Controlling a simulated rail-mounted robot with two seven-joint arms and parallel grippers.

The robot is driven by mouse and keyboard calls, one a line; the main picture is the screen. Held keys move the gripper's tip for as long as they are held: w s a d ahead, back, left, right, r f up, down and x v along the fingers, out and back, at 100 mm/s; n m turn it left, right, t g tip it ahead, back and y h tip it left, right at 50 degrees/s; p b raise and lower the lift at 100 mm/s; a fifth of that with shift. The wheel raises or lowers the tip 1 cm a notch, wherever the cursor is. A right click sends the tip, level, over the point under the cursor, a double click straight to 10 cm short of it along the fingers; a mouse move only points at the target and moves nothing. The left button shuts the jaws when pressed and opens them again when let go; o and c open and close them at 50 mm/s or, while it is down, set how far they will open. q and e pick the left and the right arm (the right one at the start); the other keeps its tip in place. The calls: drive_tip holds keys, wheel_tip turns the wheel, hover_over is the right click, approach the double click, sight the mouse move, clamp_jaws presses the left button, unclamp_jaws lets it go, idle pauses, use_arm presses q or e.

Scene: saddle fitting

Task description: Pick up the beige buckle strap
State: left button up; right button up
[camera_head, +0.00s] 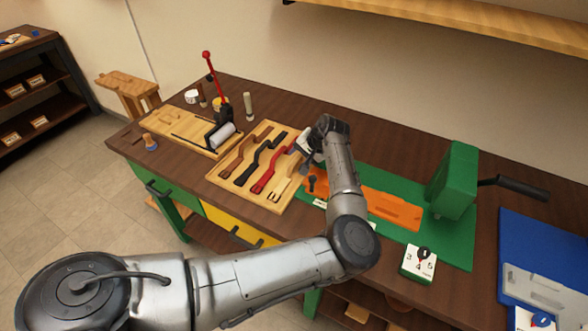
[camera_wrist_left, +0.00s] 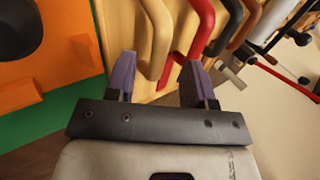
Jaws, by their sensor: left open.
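The beige buckle strap (camera_head: 281,186) lies at the right end of a row of straps on the light wooden tray (camera_head: 226,187). In the left wrist view the beige strap (camera_wrist_left: 155,38) runs down between the lines of my two fingers. My left gripper (camera_wrist_left: 160,78) is open, with its purple-grey fingers apart and nothing gripped. Part of the red strap (camera_wrist_left: 198,35) also shows near the right finger. In the head view my left gripper (camera_head: 308,168) is over the tray's right side, partly hidden by its own wrist. My right gripper is not in view.
Black (camera_head: 255,160) and brown (camera_head: 240,158) straps lie left of the red one. An orange piece (camera_head: 395,209) lies on a green mat (camera_head: 455,246) to the right. A green press (camera_head: 455,180) and a red-handled tool (camera_head: 217,88) stand on the bench.

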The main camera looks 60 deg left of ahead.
sight(296, 160)
use_arm(q)
drive_tip(key=shift+x, duration=2)
drive_tip(key=shift+s+d, duration=0.1)
drive_tip(key=shift+d, duration=0.05)
drive_tip(key=shift+c, duration=0.4)
clamp_jaws()
